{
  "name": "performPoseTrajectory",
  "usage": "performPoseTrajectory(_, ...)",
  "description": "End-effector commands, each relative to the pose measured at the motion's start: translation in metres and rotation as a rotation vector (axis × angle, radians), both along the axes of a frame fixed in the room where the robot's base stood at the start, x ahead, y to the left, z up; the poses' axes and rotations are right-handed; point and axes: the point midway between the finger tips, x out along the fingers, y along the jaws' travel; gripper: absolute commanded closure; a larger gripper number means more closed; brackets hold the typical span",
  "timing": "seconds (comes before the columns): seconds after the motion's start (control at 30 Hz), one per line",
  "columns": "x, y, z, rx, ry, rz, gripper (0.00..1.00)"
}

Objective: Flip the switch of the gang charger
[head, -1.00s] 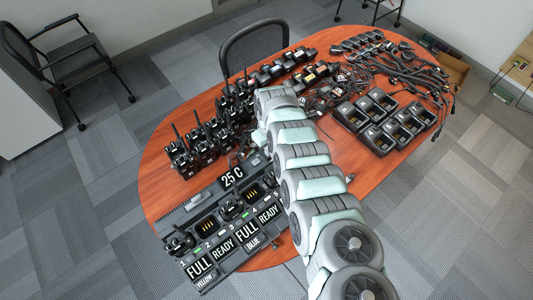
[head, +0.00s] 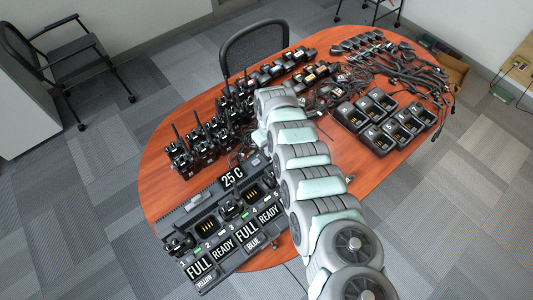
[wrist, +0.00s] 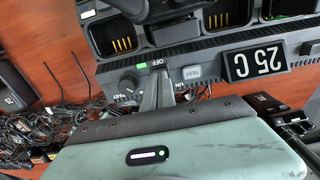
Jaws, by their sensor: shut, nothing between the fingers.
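The gang charger (head: 205,221) is a dark multi-bay unit on the near left end of the red-brown table. It carries a "25 C" display and FULL and READY labels. In the wrist view the charger (wrist: 215,48) appears upside down, with an OFF label, a lit green lamp, a TEST button (wrist: 192,73) and a round knob (wrist: 128,83). My gripper (wrist: 160,78) is shut and empty, its narrow fingers at the panel just by the OFF label. The fingers hide the switch there, so its position and any contact cannot be told. In the head view my arm hides the gripper.
Several handheld radios (head: 203,143) stand behind the charger. Black single chargers (head: 380,118) and tangled cables (head: 402,75) cover the table's right side. Loose cables also lie close to my gripper in the wrist view (wrist: 45,125). A bare table strip (head: 160,190) is left of the charger.

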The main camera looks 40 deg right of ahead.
Motion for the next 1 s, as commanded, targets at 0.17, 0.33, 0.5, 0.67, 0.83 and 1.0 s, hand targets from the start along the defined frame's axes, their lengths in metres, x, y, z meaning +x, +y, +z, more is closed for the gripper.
performPoseTrajectory(0.17, 0.0000, 0.0000, 0.0000, 0.000, 0.000, 0.000, 1.00)
performPoseTrajectory(0.33, 0.0001, 0.0000, 0.0001, 0.000, 0.000, 0.000, 1.00)
performPoseTrajectory(0.5, 0.0001, 0.0000, -0.0002, 0.000, 0.000, 0.000, 1.00)
performPoseTrajectory(0.67, 0.0001, 0.0002, -0.0020, 0.000, 0.000, 0.000, 1.00)
performPoseTrajectory(0.83, 0.0002, 0.0004, -0.0048, 0.000, 0.000, 0.000, 1.00)
performPoseTrajectory(1.0, 0.0002, 0.0004, -0.0073, 0.000, 0.000, 0.001, 1.00)
